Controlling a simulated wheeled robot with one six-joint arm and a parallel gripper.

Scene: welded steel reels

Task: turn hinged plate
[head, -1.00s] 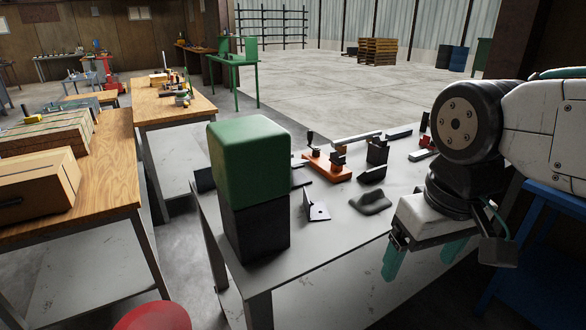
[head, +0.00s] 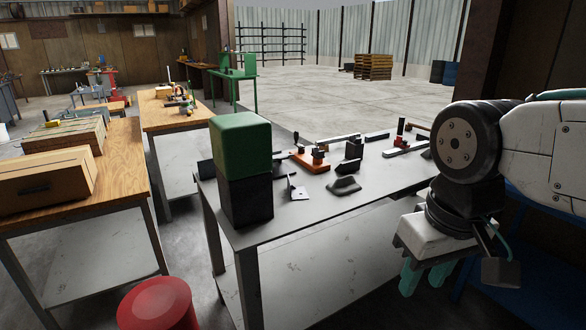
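A small grey angled plate with a dark hole (head: 298,190), which looks like the hinged plate, stands on the grey steel table (head: 300,222), just right of the green and black block. Its hinge is too small to make out. My gripper (head: 427,277) hangs pointing down at the right, off the table's front right edge and well apart from the plate. Its two teal fingers are apart with nothing seen between them.
A tall green-topped black block (head: 243,165) stands at the table's left end. A dark grey rounded piece (head: 344,185), an orange clamp (head: 311,160) and several metal parts lie behind. A red round stool (head: 158,303) stands front left. Wooden benches (head: 95,180) are left.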

